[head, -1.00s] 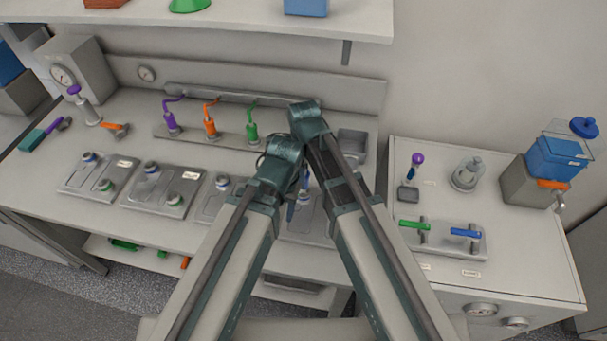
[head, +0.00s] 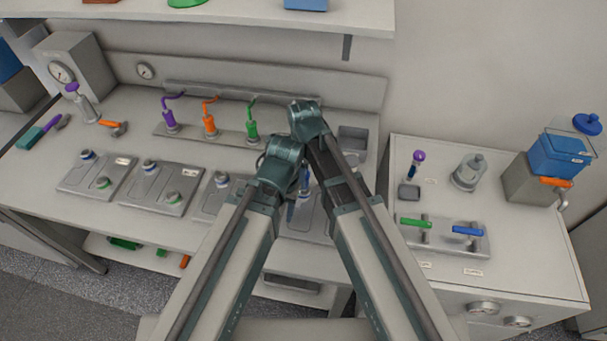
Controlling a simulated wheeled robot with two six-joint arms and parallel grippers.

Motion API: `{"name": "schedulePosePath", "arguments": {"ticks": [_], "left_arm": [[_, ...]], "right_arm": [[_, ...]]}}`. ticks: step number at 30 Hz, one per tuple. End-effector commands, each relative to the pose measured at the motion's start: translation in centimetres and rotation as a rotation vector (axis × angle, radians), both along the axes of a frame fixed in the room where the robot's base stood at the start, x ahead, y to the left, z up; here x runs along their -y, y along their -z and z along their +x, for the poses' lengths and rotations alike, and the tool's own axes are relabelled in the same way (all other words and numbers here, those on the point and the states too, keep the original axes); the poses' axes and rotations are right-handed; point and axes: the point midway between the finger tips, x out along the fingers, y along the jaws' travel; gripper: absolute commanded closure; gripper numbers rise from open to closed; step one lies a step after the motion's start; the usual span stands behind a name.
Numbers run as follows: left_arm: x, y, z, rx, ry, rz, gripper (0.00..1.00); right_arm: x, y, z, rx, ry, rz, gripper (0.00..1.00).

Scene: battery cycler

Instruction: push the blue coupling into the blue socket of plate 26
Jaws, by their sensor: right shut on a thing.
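My right gripper (head: 298,203) is small and partly covered by my left forearm and wrist. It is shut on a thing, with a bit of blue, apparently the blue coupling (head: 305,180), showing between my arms. It is over or at the rightmost grey plate (head: 300,229) on the bench. I cannot read its number, and its blue socket is hidden, so I cannot tell whether the coupling touches it. My left gripper is hidden behind my left wrist.
Further plates (head: 72,181) (head: 134,199) with blue and green fittings lie to the left. Behind stand purple (head: 170,121), orange (head: 209,125) and green (head: 251,130) couplings on a rail. A side table (head: 540,262) on the right carries green and blue handles.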

Motion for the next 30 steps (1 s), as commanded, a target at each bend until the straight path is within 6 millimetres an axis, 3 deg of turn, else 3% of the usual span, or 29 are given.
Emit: {"name": "schedulePosePath", "arguments": {"ticks": [30], "left_arm": [[0.00, 0.94, -0.01, 0.000, 0.000, 0.000, 0.50]], "right_arm": [[-0.01, 0.93, 0.01, 0.000, 0.000, 0.000, 1.00]]}}
